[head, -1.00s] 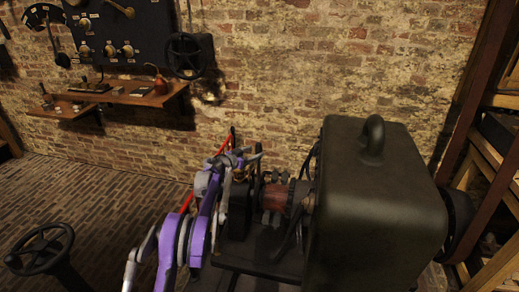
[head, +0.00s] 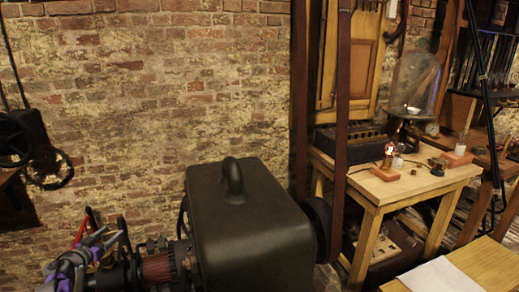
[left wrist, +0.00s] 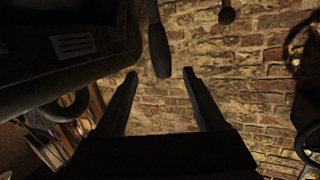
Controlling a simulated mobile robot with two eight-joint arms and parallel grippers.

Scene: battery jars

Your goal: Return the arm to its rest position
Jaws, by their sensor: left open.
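My left arm, purple and grey, shows at the lower left of the head view. Its gripper (head: 112,236) is beside the dark machine with a copper-coloured coil (head: 157,268). In the left wrist view the two dark fingers of my left gripper (left wrist: 160,84) stand apart with nothing between them, and a brick wall (left wrist: 255,75) lies beyond. My right gripper is in neither view.
A large dark metal housing (head: 250,220) with a top handle stands just right of my left arm. Further right is a wooden table (head: 360,188) with a glass bell jar (head: 414,85). A second wooden surface with white paper (head: 438,277) is at the lower right.

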